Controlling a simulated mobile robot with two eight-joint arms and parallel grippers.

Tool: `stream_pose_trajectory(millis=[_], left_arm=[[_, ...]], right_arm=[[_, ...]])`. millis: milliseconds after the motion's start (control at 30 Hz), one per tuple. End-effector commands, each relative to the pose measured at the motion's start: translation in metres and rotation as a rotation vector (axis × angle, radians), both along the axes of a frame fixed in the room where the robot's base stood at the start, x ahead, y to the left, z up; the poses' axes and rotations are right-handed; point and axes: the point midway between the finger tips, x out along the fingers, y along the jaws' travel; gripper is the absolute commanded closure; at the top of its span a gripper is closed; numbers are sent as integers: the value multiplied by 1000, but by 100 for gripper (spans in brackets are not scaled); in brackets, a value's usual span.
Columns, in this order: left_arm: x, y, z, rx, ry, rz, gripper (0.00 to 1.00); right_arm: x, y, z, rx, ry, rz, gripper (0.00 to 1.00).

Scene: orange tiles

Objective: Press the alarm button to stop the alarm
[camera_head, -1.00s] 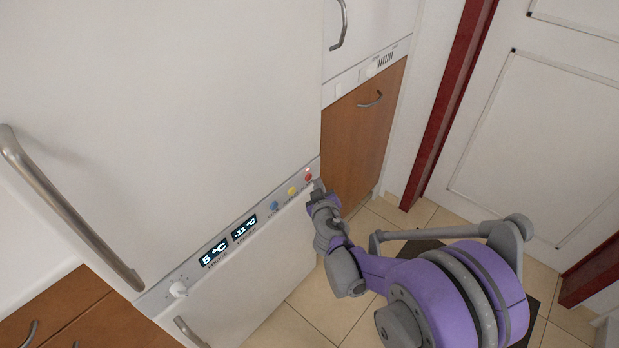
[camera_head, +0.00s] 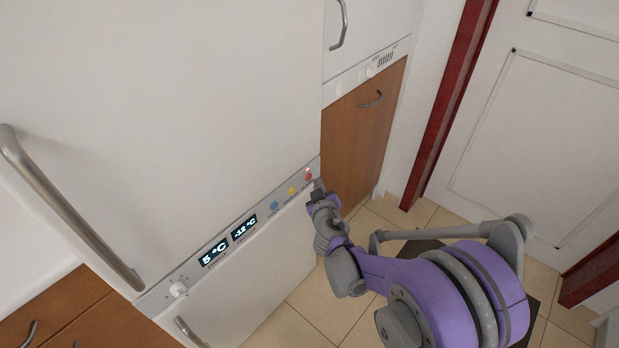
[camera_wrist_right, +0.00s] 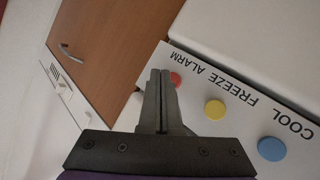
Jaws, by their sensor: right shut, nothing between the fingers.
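The red alarm button (camera_head: 308,176) is at the right end of the fridge's control strip. In the right wrist view the red button (camera_wrist_right: 177,79) shows beside my fingertips under the word ALARM, partly hidden by a finger. My right gripper (camera_head: 318,185) is shut and empty, with its tips close to the red button. In the right wrist view the shut fingers (camera_wrist_right: 161,73) point toward the strip. I cannot tell whether they touch the button. My left gripper is not in view.
A yellow button (camera_wrist_right: 215,109) and a blue button (camera_wrist_right: 271,149) sit beside the red one, labelled FREEZE and COOL. Two lit displays (camera_head: 228,241) and a white knob (camera_head: 178,289) are further left. A wooden cabinet door (camera_head: 362,130) stands to the right; tiled floor lies below.

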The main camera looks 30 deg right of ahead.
Motion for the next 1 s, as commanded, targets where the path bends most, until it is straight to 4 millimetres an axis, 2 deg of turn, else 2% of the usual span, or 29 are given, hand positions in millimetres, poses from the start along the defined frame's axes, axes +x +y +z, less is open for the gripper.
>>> stream_pose_trajectory(millis=[567, 1000], left_arm=[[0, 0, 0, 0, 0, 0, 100], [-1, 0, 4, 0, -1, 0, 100]], right_arm=[[0, 0, 0, 0, 0, 0, 100], [8, 3, 0, 1, 0, 0, 100]])
